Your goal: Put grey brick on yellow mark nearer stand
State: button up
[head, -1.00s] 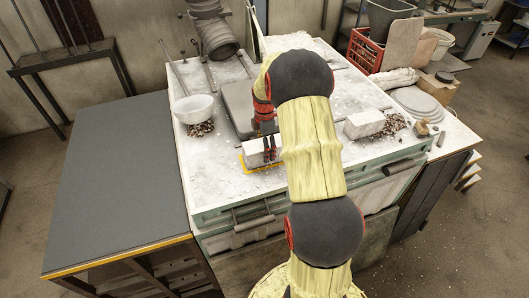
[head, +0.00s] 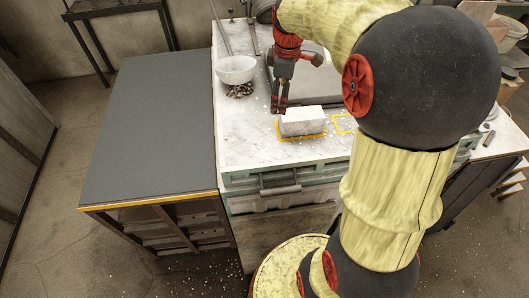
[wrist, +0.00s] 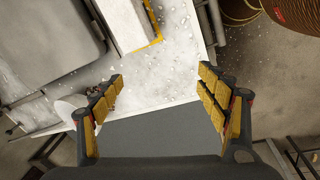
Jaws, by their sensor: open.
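The grey brick (head: 302,122) rests inside a yellow outline mark (head: 300,137) near the front edge of the white dusty table. A second yellow mark (head: 341,119) lies just right of it, partly hidden by my arm. My gripper (head: 279,108) is beside the brick's left end, fingers pointing down, apart from it. In the wrist view, my gripper (wrist: 158,88) is open with nothing between its fingers. The brick (wrist: 124,22) shows beyond the fingertips at the top, with the yellow mark (wrist: 155,41) along its edge. I cannot tell which object is the stand.
A white bowl (head: 236,70) stands at the table's left, with gravel below it. A grey plate (wrist: 45,45) lies left of the brick in the wrist view. A lower dark grey tabletop (head: 150,130) adjoins on the left. My arm hides the table's right part.

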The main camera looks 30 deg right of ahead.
jog(key=s+a+r+m+t, duration=0.2)
jog(key=s+a+m, duration=0.2)
jog(key=s+a, duration=0.6)
jog(key=s+a+r+m+t, duration=0.2)
jog(key=s+a+m, duration=0.3)
jog(key=s+a, duration=0.4)
jog(key=shift+s+a+r+y, duration=0.35)
jog(key=shift+s+r+y, duration=0.1)
jog(key=shift+s, duration=0.35)
jog(key=shift+f, duration=0.1)
notch_tip(320, 180, down, 21)
jog(key=b, duration=2.1)
jog(key=shift+f+b, duration=0.15)
jog(key=shift+b, duration=0.15)
jog(key=shift+c, duration=1)
